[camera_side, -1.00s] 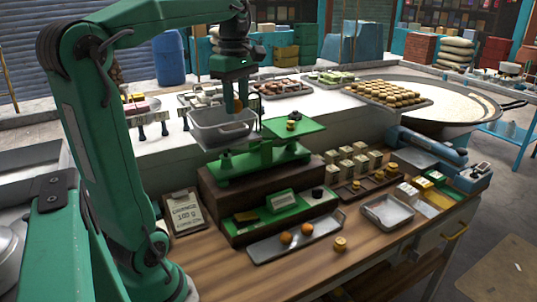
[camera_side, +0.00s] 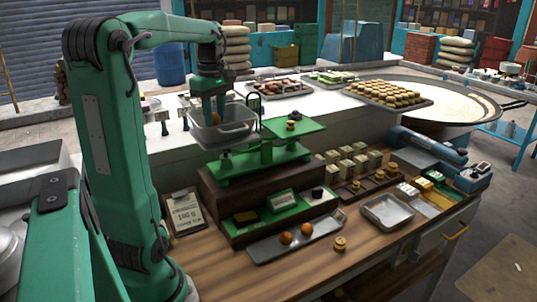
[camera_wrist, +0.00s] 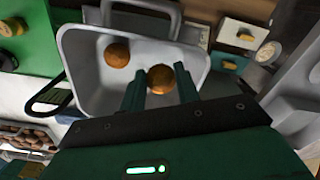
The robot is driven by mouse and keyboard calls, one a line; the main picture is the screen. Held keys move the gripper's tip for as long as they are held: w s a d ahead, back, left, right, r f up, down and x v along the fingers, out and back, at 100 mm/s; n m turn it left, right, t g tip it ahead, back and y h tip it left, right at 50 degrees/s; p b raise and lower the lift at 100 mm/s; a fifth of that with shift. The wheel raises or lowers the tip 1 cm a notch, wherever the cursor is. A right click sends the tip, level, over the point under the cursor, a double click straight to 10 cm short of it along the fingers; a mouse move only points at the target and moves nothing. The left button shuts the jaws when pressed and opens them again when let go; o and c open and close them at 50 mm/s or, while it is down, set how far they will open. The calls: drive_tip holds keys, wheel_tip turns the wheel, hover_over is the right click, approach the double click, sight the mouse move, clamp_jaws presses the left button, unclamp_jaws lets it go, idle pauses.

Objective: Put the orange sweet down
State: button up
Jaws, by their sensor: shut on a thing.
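My gripper (camera_side: 214,117) is down inside the grey metal pan (camera_side: 240,133) on the left side of the green balance scale (camera_side: 262,160). It is shut on an orange sweet (camera_wrist: 161,78), which shows between the fingertips in the wrist view and as a small orange patch in the side view (camera_side: 216,119). A second orange sweet (camera_wrist: 117,55) lies loose in the pan, to the left of the held one in the wrist view. I cannot tell whether the held sweet touches the pan floor.
The scale's right plate (camera_side: 305,127) carries small brass-coloured weights. A shallow tray (camera_side: 265,250) with two orange sweets lies in front of the scale. An empty metal tray (camera_side: 388,211) stands at right. The pan's walls surround my fingers.

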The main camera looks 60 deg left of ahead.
sight(215, 114)
drive_tip(key=shift+f, duration=1.8)
drive_tip(key=shift+f, duration=0.1)
drive_tip(key=o, duration=0.7)
wheel_tip(215, 114, up, 12)
drive_tip(key=shift+r, duration=0.1)
